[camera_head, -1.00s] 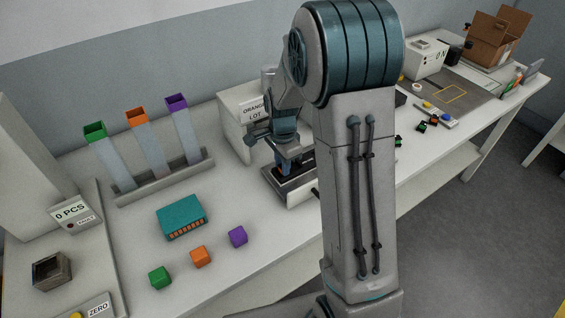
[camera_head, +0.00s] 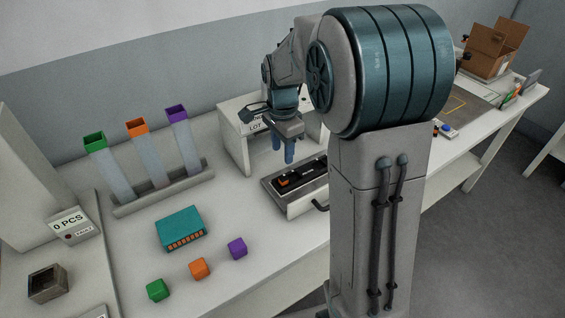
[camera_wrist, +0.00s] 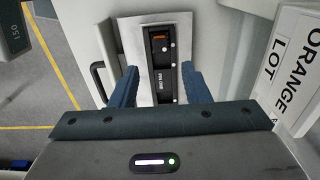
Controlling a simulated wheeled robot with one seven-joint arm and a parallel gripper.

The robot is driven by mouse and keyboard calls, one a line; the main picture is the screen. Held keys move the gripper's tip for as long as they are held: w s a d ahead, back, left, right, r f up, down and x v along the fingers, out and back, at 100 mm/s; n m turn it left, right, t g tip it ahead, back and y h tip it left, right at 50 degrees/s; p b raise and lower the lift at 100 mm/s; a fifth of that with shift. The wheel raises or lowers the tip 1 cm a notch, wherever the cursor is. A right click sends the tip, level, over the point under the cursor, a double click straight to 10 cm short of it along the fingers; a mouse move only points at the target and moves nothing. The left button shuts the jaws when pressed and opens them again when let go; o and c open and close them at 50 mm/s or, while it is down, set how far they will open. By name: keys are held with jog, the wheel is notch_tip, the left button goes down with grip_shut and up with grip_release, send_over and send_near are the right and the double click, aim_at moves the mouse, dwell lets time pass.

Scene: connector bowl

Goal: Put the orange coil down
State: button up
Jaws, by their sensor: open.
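The orange coil (camera_wrist: 160,38) shows as a small orange patch at one end of a black holder (camera_wrist: 163,70) in the wrist view. In the head view, a dark piece with orange on it (camera_head: 285,183) lies on the same black holder. The holder sits in a shallow light-coloured drawer (camera_head: 299,207) that sticks out from a white box. My gripper (camera_head: 283,154) is above the drawer, apart from the holder, with its blue fingers pointing down. In the wrist view my gripper (camera_wrist: 160,75) is open, with nothing between its fingers.
The white box (camera_head: 237,148) with an "ORANGE LOT" sign (camera_wrist: 292,65) stands close beside my gripper. A teal box (camera_head: 181,227), green, orange and purple cubes, and a rack (camera_head: 165,192) of three tubes stand to the left. The drawer has a dark handle (camera_wrist: 99,80).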

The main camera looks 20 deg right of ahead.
jog(key=s+r+n+t, duration=0.1)
jog(key=s+r+n, duration=0.1)
jog(key=s+n, duration=0.5)
jog(key=s+r+n+t, duration=0.2)
jog(key=s+n, duration=0.5)
jog(key=s, duration=0.7)
jog(key=shift+s+r, duration=0.15)
jog(key=shift+r, duration=0.1)
